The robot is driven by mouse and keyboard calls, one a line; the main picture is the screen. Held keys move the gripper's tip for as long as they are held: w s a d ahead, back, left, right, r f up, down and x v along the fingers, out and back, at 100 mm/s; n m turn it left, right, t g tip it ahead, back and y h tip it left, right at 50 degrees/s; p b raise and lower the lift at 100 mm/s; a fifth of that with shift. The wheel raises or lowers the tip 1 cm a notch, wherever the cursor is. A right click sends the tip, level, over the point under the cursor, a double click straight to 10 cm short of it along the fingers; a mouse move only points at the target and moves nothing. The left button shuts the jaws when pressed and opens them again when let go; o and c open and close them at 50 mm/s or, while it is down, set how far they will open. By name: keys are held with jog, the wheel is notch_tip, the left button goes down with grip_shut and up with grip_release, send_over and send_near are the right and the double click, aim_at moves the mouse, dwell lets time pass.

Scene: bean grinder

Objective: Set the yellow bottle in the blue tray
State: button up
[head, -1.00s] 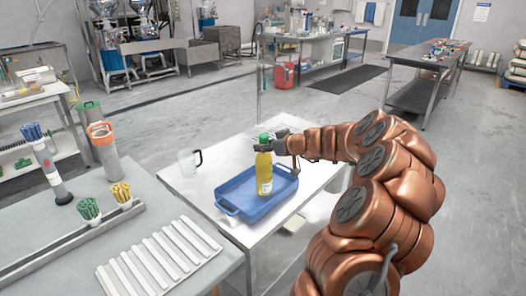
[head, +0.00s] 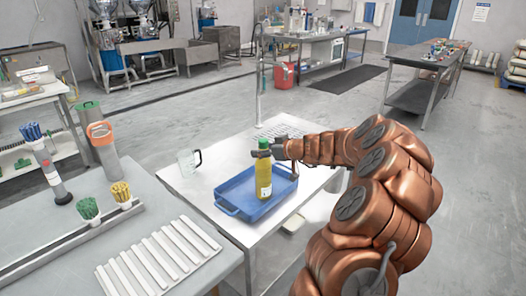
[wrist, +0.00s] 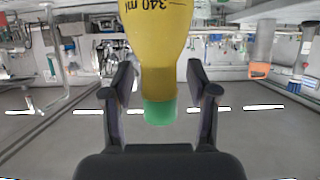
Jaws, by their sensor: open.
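The yellow bottle (head: 264,178) has a green cap and stands upright in the blue tray (head: 229,205), as far as the head view shows. My gripper (head: 262,153) is at the bottle's neck, reaching in from the right. In the wrist view the picture is upside down, and the bottle (wrist: 158,20) with its green cap (wrist: 160,111) is between the two fingers. The gripper (wrist: 160,95) is open, with a gap on each side of the neck. The bottle's base contact with the tray floor is hard to make out.
A clear mug (head: 187,162) stands left of the tray on the white table (head: 185,190). At the left, a grey counter (head: 150,205) carries a ribbed white rack (head: 160,262) and brushes. A tall faucet (head: 258,75) rises behind the tray.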

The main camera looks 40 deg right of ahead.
jog(key=shift+r, duration=0.15)
jog(key=b+v, duration=0.1)
jog(key=v, duration=1.1)
